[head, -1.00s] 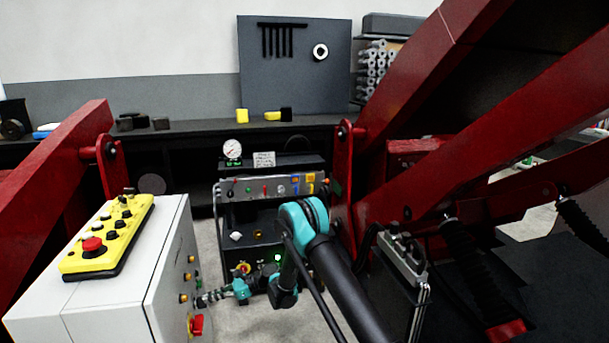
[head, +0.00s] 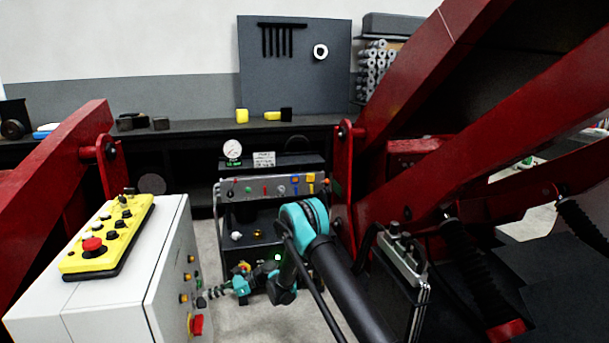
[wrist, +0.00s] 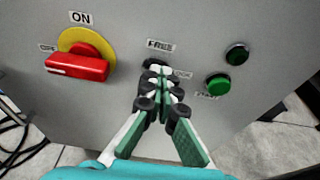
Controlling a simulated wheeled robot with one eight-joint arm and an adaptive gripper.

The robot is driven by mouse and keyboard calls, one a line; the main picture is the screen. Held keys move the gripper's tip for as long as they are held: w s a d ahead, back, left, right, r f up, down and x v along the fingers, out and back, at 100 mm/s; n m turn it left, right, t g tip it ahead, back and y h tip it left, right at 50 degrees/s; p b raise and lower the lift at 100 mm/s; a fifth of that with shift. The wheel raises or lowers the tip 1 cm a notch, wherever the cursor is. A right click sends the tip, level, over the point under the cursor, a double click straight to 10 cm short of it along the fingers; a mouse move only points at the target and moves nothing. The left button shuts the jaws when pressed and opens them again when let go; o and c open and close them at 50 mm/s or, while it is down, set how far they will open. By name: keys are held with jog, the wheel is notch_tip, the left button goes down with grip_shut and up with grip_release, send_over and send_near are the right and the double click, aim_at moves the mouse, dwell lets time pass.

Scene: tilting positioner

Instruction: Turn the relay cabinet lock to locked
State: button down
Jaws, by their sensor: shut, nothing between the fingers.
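The relay cabinet (head: 125,275) is the pale grey box at the lower left of the head view. Its panel (wrist: 120,110) fills the wrist view. The lock (wrist: 154,63) is a small dark part under a "FREE" label, with a second, partly covered label to its right. My gripper (wrist: 161,74) is shut and empty, its fingertips in front of the lock and hiding most of it. I cannot tell whether they touch it or which way the lock points. In the head view, my gripper (head: 213,293) is beside the cabinet's right-hand face.
A red rotary switch (wrist: 77,66) on a yellow plate, labelled "ON" and "OFF", is left of the lock. A green button (wrist: 218,84) and a darker one (wrist: 237,54) are to the right. A yellow pendant (head: 108,235) lies on the cabinet. Red positioner arms (head: 480,130) rise at right.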

jog(key=shift+w+a+f, duration=0.1)
jog(key=shift+w, duration=0.2)
dwell(0.5)
jog(key=f+v, duration=0.1)
jog(key=v, duration=0.4)
jog(key=shift+w+d+r, duration=0.25)
jog(key=shift+d, duration=0.3)
